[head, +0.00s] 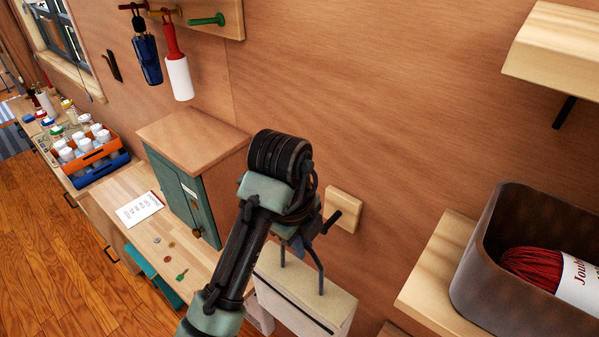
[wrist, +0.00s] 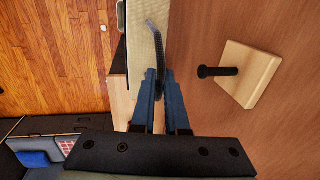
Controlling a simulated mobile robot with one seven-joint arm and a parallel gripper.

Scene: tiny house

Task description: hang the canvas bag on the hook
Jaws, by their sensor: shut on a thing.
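The canvas bag (head: 305,297) is cream with dark strap handles. It hangs upright below my gripper (head: 297,243), close to the wall. My gripper is shut on the bag's handle; in the wrist view the handle (wrist: 155,38) rises between the blue fingers (wrist: 164,82), and the bag's pale top (wrist: 142,35) shows to the left. The hook is a black peg (head: 331,222) on a square wooden block (head: 345,207) on the wall, just right of my gripper. In the wrist view the hook (wrist: 218,71) is right of the fingers, apart from the handle.
A green cabinet (head: 192,195) stands on the counter (head: 120,188) to the left. A wooden shelf (head: 425,290) with a dark bin (head: 480,285) of red yarn is at right. Another shelf (head: 555,45) is above. The wall between is bare.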

